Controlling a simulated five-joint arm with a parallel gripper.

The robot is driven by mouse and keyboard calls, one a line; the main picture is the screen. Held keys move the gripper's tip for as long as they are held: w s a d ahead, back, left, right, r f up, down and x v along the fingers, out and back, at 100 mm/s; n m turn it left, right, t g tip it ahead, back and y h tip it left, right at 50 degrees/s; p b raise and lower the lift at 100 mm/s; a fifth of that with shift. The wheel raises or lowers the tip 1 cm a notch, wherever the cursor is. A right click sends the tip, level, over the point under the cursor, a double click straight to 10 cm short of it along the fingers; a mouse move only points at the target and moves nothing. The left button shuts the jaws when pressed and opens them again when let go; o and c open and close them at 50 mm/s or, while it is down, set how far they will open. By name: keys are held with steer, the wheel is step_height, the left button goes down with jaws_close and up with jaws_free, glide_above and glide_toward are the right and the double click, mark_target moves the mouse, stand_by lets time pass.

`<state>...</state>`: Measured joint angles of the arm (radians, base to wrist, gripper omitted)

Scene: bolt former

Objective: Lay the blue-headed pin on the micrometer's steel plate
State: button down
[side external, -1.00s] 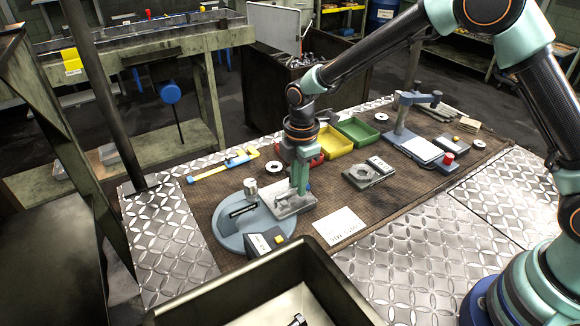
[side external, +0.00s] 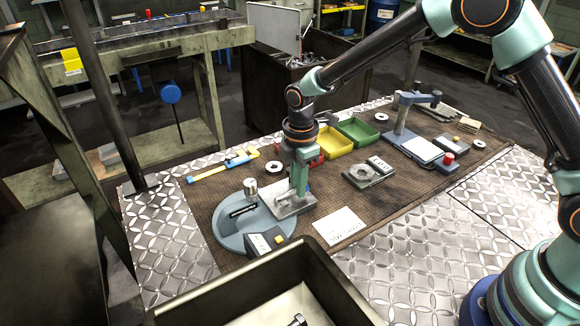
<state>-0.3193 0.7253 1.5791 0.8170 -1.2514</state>
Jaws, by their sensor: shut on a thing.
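The micrometer's steel plate (side external: 284,206) is a pale grey slab beside the round blue-grey base (side external: 229,240) at the front left of the brown mat. My gripper (side external: 299,192) points straight down over the plate's right part, with its fingertips at or just above the surface; I cannot tell whether they touch. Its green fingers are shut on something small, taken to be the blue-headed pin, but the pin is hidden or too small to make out. A black bar and a small metal cylinder (side external: 250,186) show on the round base.
Red, yellow (side external: 333,142) and green (side external: 357,131) trays stand behind my gripper. A grey block with a hexagonal shape (side external: 363,175) and a stand (side external: 402,115) are to the right. A white card (side external: 340,226) lies in front. A dark open bin (side external: 262,290) stands at the front edge.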

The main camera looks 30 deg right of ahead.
steer(key=shift+f, duration=0.45)
steer(key=c, duration=0.8)
jaws_free()
steer(key=shift+o, duration=0.2)
steer(key=s+d+r+m+t, duration=0.1)
steer(key=d+r+m, duration=0.1)
steer(key=r, duration=0.6)
steer(key=s+d+r+m, duration=0.1)
steer(key=d+r, duration=0.1)
steer(key=r, duration=0.7)
steer(key=s+d+r+m+t, duration=0.2)
steer(key=s+d+m, duration=0.3)
steer(key=s+m, duration=0.2)
steer(key=s+d+r+m+t, duration=0.2)
steer(key=s+d+m, duration=0.4)
steer(key=s+m, duration=0.1)
steer(key=shift+s+r+m, duration=0.25)
steer(key=shift+r+m, duration=0.05)
steer(key=shift+m, duration=0.2)
